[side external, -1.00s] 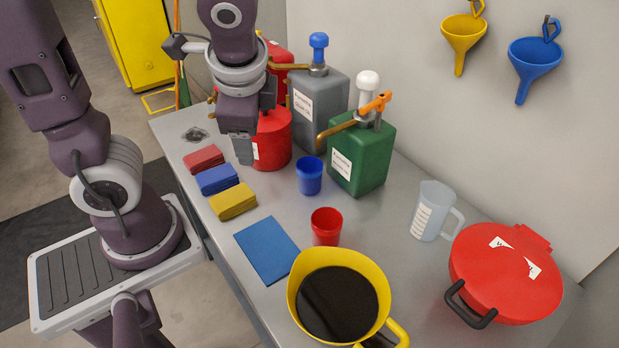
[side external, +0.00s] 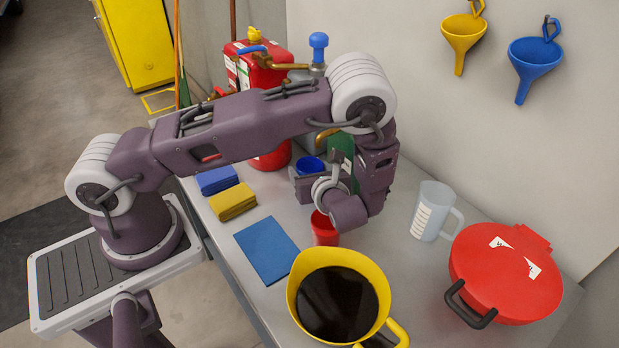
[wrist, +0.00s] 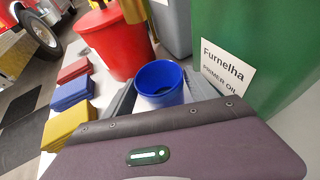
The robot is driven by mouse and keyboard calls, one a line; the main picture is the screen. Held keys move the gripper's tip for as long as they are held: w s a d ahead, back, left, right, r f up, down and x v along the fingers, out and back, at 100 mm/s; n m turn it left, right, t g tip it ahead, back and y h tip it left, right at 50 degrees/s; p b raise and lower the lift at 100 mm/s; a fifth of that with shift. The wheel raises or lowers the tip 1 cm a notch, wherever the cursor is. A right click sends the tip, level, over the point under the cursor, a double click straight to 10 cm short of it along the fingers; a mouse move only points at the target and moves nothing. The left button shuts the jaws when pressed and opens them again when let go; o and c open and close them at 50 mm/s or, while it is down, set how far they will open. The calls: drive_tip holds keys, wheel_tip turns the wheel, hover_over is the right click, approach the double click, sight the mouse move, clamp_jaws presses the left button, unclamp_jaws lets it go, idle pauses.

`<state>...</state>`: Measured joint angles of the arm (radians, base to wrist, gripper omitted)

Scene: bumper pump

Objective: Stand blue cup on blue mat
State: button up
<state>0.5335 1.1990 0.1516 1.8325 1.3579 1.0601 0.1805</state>
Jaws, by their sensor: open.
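The blue cup (side external: 311,165) stands upright on the bench in front of the green pump can; my gripper hides its lower part in the side view. In the wrist view the blue cup (wrist: 160,82) sits between the two grey fingers of my gripper (wrist: 162,95). My gripper (side external: 306,186) is open, low beside the cup, with a finger on either side of it; I cannot tell whether either touches. The blue mat (side external: 267,250) lies flat and bare near the front edge of the bench.
A red cup (side external: 324,232) stands under my wrist, close to it. A yellow jug of dark liquid (side external: 294,290) stands beside the mat. Folded cloths (side external: 233,201) lie left. The green can (wrist: 262,50) is close behind the blue cup. A measuring jug (side external: 432,212) stands right.

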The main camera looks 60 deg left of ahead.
sight(306, 167)
drive_tip(key=x, duration=0.3)
drive_tip(key=c, duration=1.3)
drive_tip(key=shift+d+r, duration=0.1)
